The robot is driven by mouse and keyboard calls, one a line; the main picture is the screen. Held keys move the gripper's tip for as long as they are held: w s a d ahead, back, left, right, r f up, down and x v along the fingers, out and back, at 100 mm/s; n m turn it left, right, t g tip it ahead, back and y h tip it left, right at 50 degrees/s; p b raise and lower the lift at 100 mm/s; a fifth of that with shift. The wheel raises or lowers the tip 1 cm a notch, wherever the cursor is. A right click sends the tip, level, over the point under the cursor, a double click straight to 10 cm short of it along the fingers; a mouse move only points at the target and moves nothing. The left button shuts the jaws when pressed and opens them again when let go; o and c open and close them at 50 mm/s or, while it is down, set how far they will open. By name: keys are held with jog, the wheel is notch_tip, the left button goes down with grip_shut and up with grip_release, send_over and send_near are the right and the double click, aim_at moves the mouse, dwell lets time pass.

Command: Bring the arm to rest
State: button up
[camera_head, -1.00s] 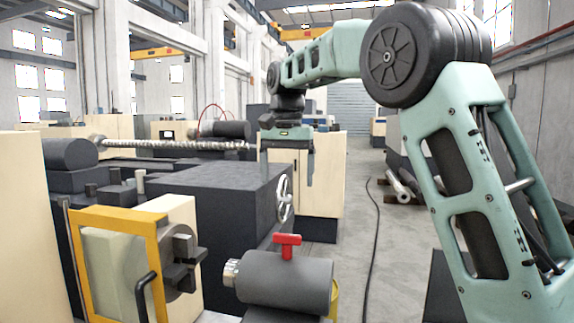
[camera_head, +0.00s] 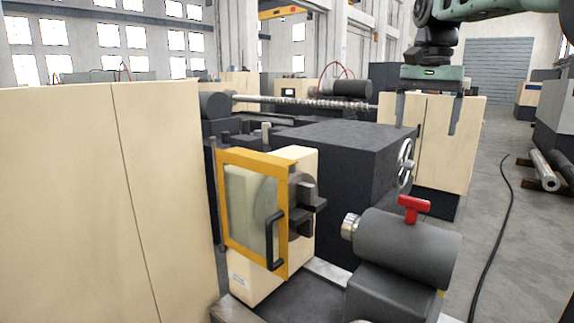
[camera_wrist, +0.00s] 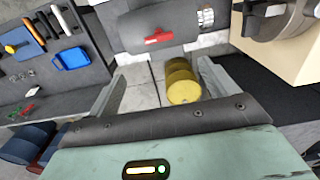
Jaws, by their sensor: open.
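My gripper (camera_head: 425,126) is at the upper right of the head view, pointing down, in front of a cream cabinet. Its two grey fingers are apart with nothing between them. Part of my green arm shows above it, cut off by the frame's top edge. In the wrist view the fingers (camera_wrist: 162,70) are spread wide. A yellow barrel (camera_wrist: 182,82) appears between them there, standing lower on the floor and apart from them.
A lathe with a yellow-framed guard (camera_head: 257,210) and a grey cylinder with a red handle (camera_head: 412,206) stand in front. A cream cabinet (camera_head: 150,200) fills the left. A tool bench (camera_wrist: 75,80) shows in the wrist view.

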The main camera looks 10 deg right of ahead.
jog(key=s+a+f+n+y+b, duration=0.1)
jog(key=s+a+f+n+b, duration=0.2)
jog(key=s+a+f+n, duration=0.55)
jog(key=s+a+f+n+b, duration=0.1)
jog(key=s+a+f+b, duration=0.35)
jog(key=a+f, duration=0.75)
jog(key=s+f+n+b, duration=0.1)
jog(key=s+f+n, duration=0.2)
jog(key=s+f, duration=0.4)
jog(key=s+f+n+b, duration=0.1)
jog(key=s+f+n, duration=0.3)
jog(key=s+f, duration=0.4)
jog(key=s, duration=0.5)
jog(key=shift+s+a, duration=0.15)
jog(key=shift+s, duration=0.05)
jog(key=shift+f, duration=0.1)
